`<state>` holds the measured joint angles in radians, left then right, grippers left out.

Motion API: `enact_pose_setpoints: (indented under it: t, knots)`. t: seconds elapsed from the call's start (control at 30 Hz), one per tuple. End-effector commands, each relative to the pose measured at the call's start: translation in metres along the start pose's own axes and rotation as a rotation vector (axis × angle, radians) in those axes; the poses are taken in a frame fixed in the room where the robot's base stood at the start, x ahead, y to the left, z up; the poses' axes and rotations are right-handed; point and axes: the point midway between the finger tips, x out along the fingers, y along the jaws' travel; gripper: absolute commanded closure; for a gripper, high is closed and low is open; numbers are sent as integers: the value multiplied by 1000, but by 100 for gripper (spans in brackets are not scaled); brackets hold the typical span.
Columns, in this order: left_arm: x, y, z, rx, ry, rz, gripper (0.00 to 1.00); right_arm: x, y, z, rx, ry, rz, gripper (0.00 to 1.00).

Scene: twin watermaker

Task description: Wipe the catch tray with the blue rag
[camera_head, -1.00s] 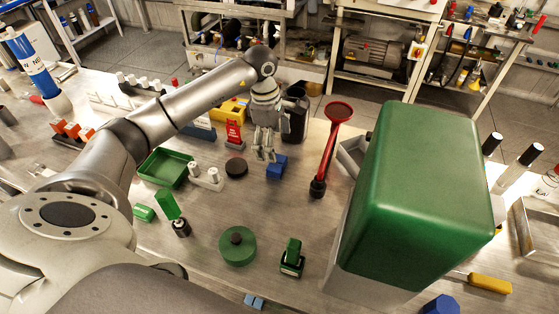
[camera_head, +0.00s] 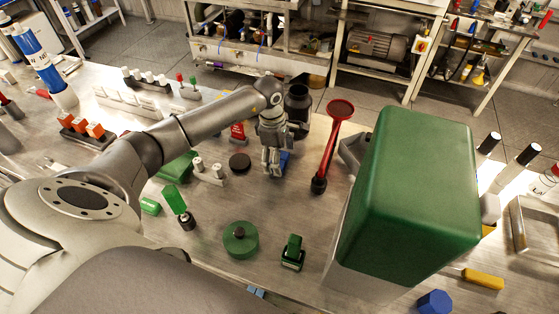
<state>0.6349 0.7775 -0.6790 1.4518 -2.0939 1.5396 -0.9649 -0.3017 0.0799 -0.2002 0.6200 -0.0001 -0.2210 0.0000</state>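The blue rag (camera_head: 285,161) is a small folded blue piece on the metal bench, partly hidden by my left gripper (camera_head: 272,170). That gripper points down with its fingers at the left side of the rag. I cannot tell whether the fingers touch it or have closed on it. A green tray (camera_head: 178,168) lies to the left, partly covered by my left arm. A shallow metal tray (camera_head: 519,227) shows at the right edge. I cannot tell which of them is the catch tray. My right gripper is not in view.
A large green-covered machine (camera_head: 415,185) fills the right of the bench.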

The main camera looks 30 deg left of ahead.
Motion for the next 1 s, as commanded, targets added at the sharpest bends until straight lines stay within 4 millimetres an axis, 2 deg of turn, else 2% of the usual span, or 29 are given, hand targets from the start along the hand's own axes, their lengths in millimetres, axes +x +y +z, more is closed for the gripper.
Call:
enact_pose_setpoints:
  t: [0.03, 0.3, 0.57, 0.73, 0.9, 1.0]
  knots:
    - [0, 0, 0, 0, 0, 0, 27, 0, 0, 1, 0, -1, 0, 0]
    - [-1, 0, 0, 0, 0, 0, 60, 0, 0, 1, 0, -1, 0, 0]
    - [-1, 0, 0, 0, 0, 1, 60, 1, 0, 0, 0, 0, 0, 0]
    - [-8, 1, 0, 2, 1, 3, 60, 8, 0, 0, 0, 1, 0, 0]
    - [-31, 0, 4, 3, 0, 6, 60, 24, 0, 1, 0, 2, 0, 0]
    - [-46, -14, 9, 5, 1, 3, 60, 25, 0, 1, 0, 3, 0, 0]
